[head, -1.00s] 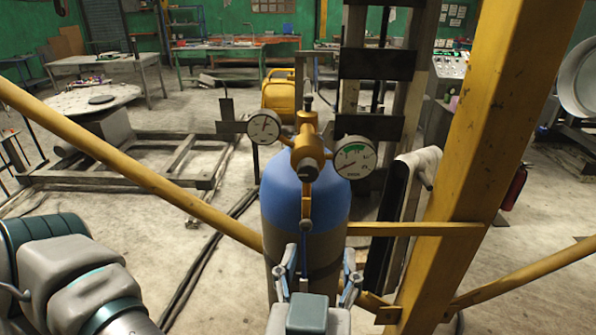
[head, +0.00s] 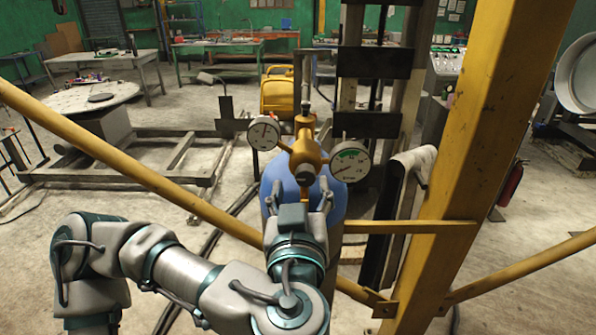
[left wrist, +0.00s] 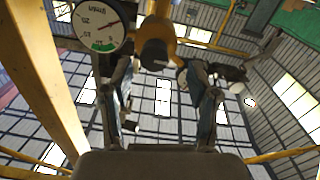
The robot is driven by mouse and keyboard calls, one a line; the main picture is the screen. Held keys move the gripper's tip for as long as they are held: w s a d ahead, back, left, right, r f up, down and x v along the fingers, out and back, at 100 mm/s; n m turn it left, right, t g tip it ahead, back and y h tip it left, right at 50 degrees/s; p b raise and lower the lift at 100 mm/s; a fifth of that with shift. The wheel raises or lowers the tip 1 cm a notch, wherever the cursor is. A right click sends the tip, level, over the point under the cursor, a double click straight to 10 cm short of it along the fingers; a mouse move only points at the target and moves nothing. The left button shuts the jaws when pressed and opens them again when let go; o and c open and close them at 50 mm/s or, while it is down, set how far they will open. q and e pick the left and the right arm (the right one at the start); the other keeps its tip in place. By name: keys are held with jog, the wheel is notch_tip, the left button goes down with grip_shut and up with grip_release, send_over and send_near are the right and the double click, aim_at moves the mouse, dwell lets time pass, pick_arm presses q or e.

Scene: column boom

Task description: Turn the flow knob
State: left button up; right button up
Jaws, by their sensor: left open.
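A brass regulator (head: 306,150) sits on top of a blue gas cylinder (head: 285,172), with a dark round knob (head: 304,174) on its front. The knob shows end-on in the left wrist view (left wrist: 154,52). I cannot tell for sure that this is the flow knob. My left gripper (head: 300,196) is open, just below the knob in the head view. In the left wrist view its two fingers (left wrist: 160,85) stand apart, with the knob beyond and above the gap; they do not appear to touch it. The gripper hides the regulator's lower fitting. My right gripper is out of view.
One gauge (head: 263,133) is left of the regulator and another (head: 349,160) is close on its right. A yellow post (head: 470,150) stands at right. Yellow braces (head: 120,155) slant across the left and low right. Dark plates (head: 375,63) stand behind.

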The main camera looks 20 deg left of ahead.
aim_at(306, 180)
pick_arm(q)
jog(key=shift+w+d, duration=0.25)
jog(key=shift+w, duration=0.35)
jog(key=shift+w+d, duration=0.2)
jog(key=shift+w, duration=0.4)
jog(key=shift+w+p, duration=0.35)
jog(key=shift+w, duration=0.2)
jog(key=shift+w+a, duration=0.2)
jog(key=shift+a, duration=0.95)
jog(key=shift+d, duration=0.55)
grip_shut()
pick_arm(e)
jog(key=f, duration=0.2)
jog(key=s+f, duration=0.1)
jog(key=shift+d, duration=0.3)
